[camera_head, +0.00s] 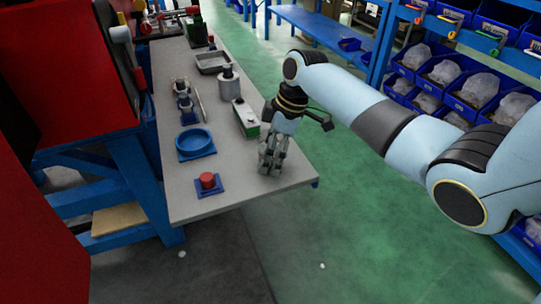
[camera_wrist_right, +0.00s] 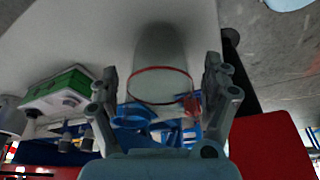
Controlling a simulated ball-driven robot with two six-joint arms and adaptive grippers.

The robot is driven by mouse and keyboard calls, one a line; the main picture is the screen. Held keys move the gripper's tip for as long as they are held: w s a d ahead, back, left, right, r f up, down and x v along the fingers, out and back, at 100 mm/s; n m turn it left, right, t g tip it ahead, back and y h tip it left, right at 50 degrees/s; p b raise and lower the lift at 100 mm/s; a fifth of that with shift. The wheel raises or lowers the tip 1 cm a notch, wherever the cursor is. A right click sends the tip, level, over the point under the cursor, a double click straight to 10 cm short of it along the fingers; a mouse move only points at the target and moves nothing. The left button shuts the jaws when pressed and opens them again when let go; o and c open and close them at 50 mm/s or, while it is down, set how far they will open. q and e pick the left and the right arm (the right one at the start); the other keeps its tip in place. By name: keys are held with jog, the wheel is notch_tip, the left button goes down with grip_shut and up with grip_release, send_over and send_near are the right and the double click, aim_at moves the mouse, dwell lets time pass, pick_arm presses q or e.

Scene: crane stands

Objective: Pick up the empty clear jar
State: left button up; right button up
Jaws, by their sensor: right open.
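The clear jar (camera_wrist_right: 158,52) shows in the right wrist view as a greyish see-through body with a thin red ring around it. It stands between the spread fingers of my right gripper (camera_wrist_right: 163,85), which is open, with a finger on each side. I cannot tell whether the fingers touch it. In the head view my right gripper (camera_head: 272,160) points down over the near right corner of the grey table (camera_head: 240,190). There the gripper hides most of the jar, and its outline is unclear. My left gripper is not in view.
A green and white box (camera_head: 246,118) stands just behind the gripper. A blue dish (camera_head: 195,141) and a red piece on a blue base (camera_head: 208,181) are to its left. A grey canister (camera_head: 229,84) and a tray (camera_head: 213,62) stand farther back. Bin shelves line the right.

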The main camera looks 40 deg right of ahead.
jog(key=c, duration=1.2)
jog(key=shift+c, duration=0.2)
jog(key=shift+r, duration=0.1)
